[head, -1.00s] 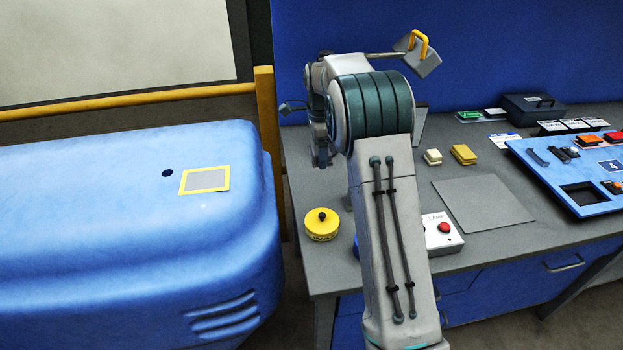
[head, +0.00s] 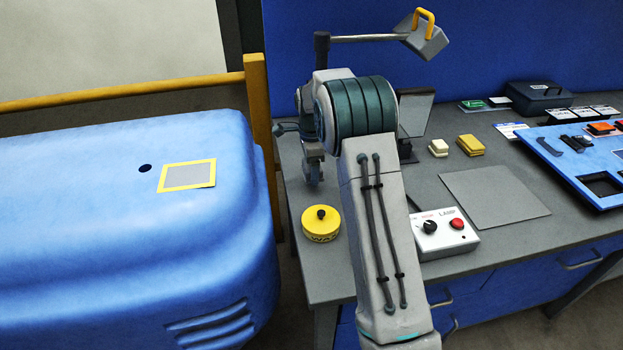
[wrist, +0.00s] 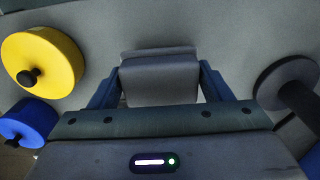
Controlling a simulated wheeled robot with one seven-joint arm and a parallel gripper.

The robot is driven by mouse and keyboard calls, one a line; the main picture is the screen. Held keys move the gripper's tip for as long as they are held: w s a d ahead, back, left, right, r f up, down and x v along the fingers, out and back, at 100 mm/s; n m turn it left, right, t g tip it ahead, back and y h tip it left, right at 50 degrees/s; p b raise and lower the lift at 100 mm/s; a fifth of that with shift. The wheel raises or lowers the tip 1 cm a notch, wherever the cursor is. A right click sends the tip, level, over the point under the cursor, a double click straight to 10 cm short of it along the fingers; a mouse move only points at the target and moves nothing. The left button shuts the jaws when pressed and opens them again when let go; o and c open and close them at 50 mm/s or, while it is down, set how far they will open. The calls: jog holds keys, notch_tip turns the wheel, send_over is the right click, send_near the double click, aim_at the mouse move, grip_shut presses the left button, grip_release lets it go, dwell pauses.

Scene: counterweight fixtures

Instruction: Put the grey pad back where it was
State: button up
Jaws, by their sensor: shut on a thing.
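My gripper is shut on a grey pad (wrist: 160,80), a block with rounded edges. In the wrist view the pad sits between the blue fingers of my gripper (wrist: 160,88), above or on the grey bench top; I cannot tell whether it touches. In the head view my gripper (head: 313,172) is partly hidden by my arm, over the left part of the bench, and the pad cannot be made out. A cream pad (head: 438,147) and a yellow pad (head: 470,145) lie side by side farther right. A grey patch framed in yellow (head: 188,176) lies on the blue cover (head: 90,230).
A yellow tin (head: 320,223) stands near the bench's left edge; a blue tin (wrist: 28,120) is beside it. A lamp (head: 425,36) reaches above my arm. A switch box (head: 445,238), flat grey mat (head: 494,199) and blue panel (head: 590,165) are to the right.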

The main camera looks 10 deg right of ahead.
jog(key=shift+f+p, duration=0.35)
jog(key=shift+f, duration=1.9)
jog(key=shift+f, duration=0.2)
jog(key=o, duration=1)
jog(key=shift+r, duration=0.15)
